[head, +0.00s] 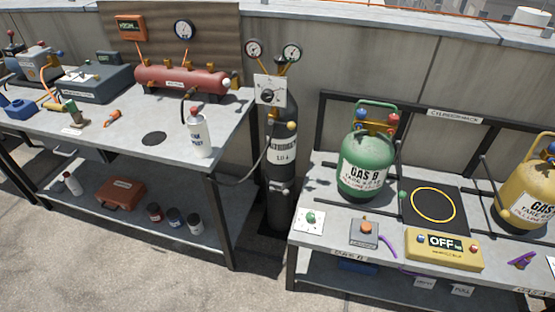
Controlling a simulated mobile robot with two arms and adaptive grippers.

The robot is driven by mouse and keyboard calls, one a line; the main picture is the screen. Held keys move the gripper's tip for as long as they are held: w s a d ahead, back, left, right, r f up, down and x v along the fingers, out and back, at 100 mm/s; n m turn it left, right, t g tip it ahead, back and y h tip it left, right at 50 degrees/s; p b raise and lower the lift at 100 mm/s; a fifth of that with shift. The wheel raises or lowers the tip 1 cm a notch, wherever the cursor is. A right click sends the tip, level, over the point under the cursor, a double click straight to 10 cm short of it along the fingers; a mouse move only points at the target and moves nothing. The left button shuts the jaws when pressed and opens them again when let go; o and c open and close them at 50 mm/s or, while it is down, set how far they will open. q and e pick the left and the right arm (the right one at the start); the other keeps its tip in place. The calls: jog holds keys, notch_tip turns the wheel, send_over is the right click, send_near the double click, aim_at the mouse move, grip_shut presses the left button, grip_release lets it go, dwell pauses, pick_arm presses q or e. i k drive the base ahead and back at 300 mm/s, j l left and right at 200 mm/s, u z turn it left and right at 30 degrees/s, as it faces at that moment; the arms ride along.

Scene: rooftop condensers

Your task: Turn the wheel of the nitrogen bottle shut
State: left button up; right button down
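The nitrogen bottle (281,178) is a tall dark cylinder with a white label. It stands upright in the gap between the two benches, against the wall. A pale square plate (271,89) with a dark round knob (267,96) sits at its top; this may be the wheel, but I cannot tell how far it is turned. Two round gauges, left (254,48) and right (291,52), stand above it on yellow stems. A hose runs from the bottle towards the left bench. Neither of my grippers is in view.
The left bench (117,145) holds a red tank (181,80), a white spray bottle (200,135) and tools. The right bench (323,222) holds a green gas cylinder (365,165), a yellow one (530,200) and a yellow box reading OFF (443,250). The floor in front is clear.

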aim_at(279, 60)
jog(key=z, duration=0.4)
jog(key=i+j+z, duration=0.1)
jog(key=j+z, duration=0.15)
jog(key=z, duration=0.2)
jog(key=j+z, duration=0.25)
jog(key=z, duration=0.25)
jog(key=j+z, duration=0.3)
jog(key=z, duration=0.15)
jog(key=j+z, duration=0.25)
jog(key=z, duration=0.25)
